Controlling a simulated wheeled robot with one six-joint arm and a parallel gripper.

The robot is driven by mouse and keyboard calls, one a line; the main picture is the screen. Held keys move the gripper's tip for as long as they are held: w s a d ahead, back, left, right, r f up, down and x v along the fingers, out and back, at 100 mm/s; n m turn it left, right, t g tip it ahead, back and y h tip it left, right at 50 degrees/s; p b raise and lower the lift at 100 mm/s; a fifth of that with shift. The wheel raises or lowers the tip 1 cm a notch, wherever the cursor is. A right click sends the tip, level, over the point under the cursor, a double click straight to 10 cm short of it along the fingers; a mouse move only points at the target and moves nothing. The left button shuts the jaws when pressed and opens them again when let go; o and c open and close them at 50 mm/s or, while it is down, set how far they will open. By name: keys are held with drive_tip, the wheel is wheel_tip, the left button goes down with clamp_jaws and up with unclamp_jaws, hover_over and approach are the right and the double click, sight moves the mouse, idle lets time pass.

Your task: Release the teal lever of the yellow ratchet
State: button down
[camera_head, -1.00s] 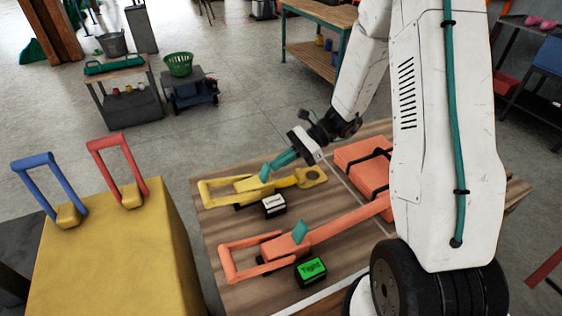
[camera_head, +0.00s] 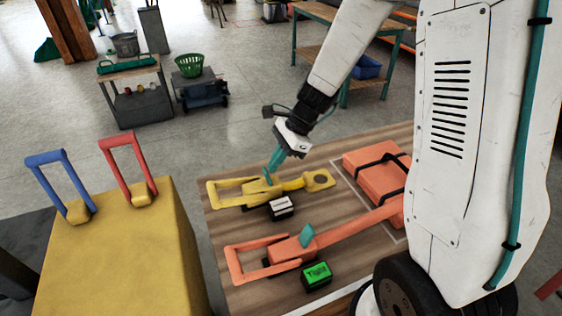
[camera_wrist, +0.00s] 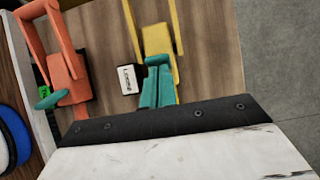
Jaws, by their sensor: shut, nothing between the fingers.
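The yellow ratchet (camera_head: 290,186) lies on the wooden table, with its looped handle to the left and a round end to the right. My gripper (camera_head: 271,172) is shut and empty, its teal fingers pointing down at the middle of the yellow ratchet. The teal lever (camera_head: 267,179) is the same colour as the fingers and mostly merges with them, so I cannot tell whether they touch. In the wrist view my gripper (camera_wrist: 157,72) covers part of the yellow ratchet (camera_wrist: 158,38), and the lever is not clearly separate there.
A black box with a white label (camera_head: 281,207) stands close in front of the yellow ratchet. An orange ratchet (camera_head: 293,249) with its own teal lever (camera_head: 307,236) lies nearer, beside a green-labelled box (camera_head: 317,274). A strapped orange block (camera_head: 375,172) is at right. A yellow stand (camera_head: 115,245) is at left.

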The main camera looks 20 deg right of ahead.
idle(0.3)
drive_tip(key=shift+r, duration=0.8)
drive_tip(key=d+v, duration=0.1)
drive_tip(key=v, duration=1.2)
drive_tip(key=shift+f, duration=0.2)
drive_tip(key=shift+a, duration=0.1)
